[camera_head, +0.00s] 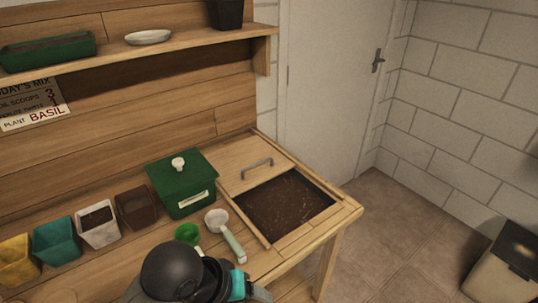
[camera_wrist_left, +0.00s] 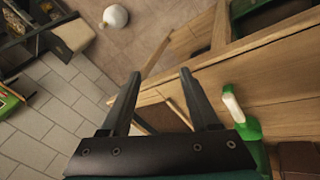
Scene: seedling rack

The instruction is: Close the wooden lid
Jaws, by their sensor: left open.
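The wooden lid (camera_head: 238,158) has a grey bar handle (camera_head: 257,168). It lies flat at the back of the bench-top bin and covers only the back part of the opening. Dark soil (camera_head: 285,208) shows in the uncovered front part. In the left wrist view my left gripper (camera_wrist_left: 160,76) is open, with nothing between its fingers. It points past the wooden bench edge and the floor, away from the lid, which I cannot make out there. In the head view a dark arm part of mine shows at the bottom, and no fingertips are visible. My right gripper is not in view.
A green box with a white knob (camera_head: 182,184) stands left of the bin. A pale-handled scoop (camera_head: 226,233) lies by the bin's left front edge. Several coloured pots line the bench's left. A green bottle (camera_wrist_left: 240,115) shows in the wrist view.

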